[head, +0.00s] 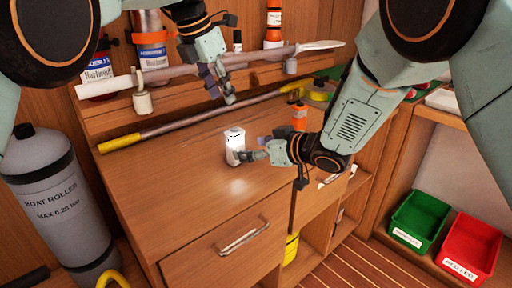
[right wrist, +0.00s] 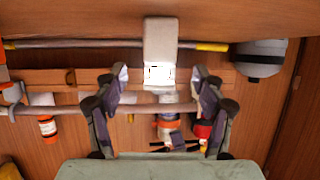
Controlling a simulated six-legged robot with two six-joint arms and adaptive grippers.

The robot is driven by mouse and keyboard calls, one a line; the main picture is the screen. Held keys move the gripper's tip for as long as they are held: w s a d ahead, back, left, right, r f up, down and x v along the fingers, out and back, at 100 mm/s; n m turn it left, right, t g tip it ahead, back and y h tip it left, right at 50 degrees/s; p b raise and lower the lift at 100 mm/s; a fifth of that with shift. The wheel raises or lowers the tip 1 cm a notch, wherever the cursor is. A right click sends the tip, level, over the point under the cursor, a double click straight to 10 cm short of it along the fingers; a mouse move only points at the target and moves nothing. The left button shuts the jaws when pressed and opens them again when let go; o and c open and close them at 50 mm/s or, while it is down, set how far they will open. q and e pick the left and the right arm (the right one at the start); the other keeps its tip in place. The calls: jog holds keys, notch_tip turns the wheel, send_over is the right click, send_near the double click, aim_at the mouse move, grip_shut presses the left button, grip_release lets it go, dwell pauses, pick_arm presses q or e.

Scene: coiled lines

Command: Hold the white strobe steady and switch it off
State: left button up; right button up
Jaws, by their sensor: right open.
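The white strobe (head: 233,150) stands upright on the wooden cabinet top, with a bright lit top and a glow on the wood around it. In the right wrist view, which is upside down, the strobe (right wrist: 160,40) lies between the fingertips in the picture, with gaps on both sides. My right gripper (head: 255,153) is open, low at the strobe's right side. Its two fingers (right wrist: 160,78) also show spread in the right wrist view. My left gripper (head: 224,97) hangs above and behind the strobe, apart from it; its finger gap is unclear. No switch can be made out.
A yellow-ended pole (head: 190,121) and a paddle-like shaft (head: 180,72) run across behind the strobe. Bottles stand on the back shelf. Green (head: 420,218) and red (head: 470,245) bins sit at the right. The front cabinet top is clear.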

aim_at(240, 147)
jog(key=x, duration=0.7)
jog(key=shift+a+f, duration=0.1)
jog(key=shift+w, duration=0.1)
jog(key=c, duration=1.3)
pick_arm(q)
grip_shut()
pick_arm(e)
jog(key=shift+c, duration=0.2)
dwell(0.5)
pick_arm(q)
jog(key=shift+r, duration=0.15)
